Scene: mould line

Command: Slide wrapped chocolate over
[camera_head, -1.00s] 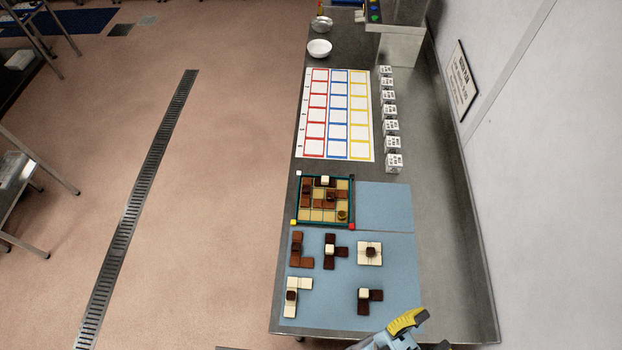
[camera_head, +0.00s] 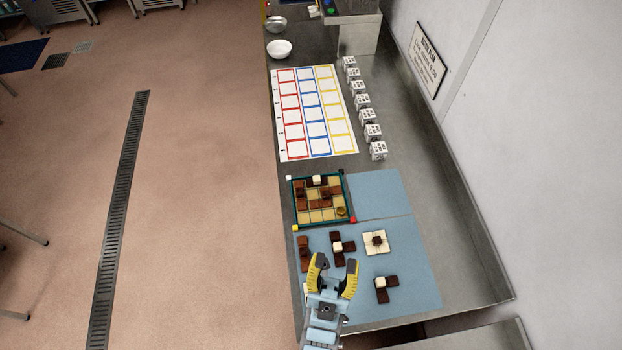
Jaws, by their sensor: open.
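A square framed tray (camera_head: 311,226) with a dark green rim and tan cells stands at the left edge of the bench. A small round gold-brown piece (camera_head: 341,211) sits in its lower right cell; it may be the wrapped chocolate, but it is too small to be sure. Brown pieces (camera_head: 301,197) and a dark piece with a pale knob (camera_head: 317,181) fill other cells. My gripper (camera_head: 335,262), with yellow-and-black fingers, is open and empty. It is over the blue mat below the tray, near a dark piece with a pale knob. It hides part of the mat.
Chocolate shapes lie on the blue mat (camera_head: 415,290): a pale square (camera_head: 378,242), a dark angled piece (camera_head: 384,289) and a brown piece (camera_head: 304,252). A coloured grid sheet (camera_head: 315,112), several white cubes (camera_head: 367,115) and a white bowl (camera_head: 279,49) are farther back. The upper mat section (camera_head: 380,194) is bare.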

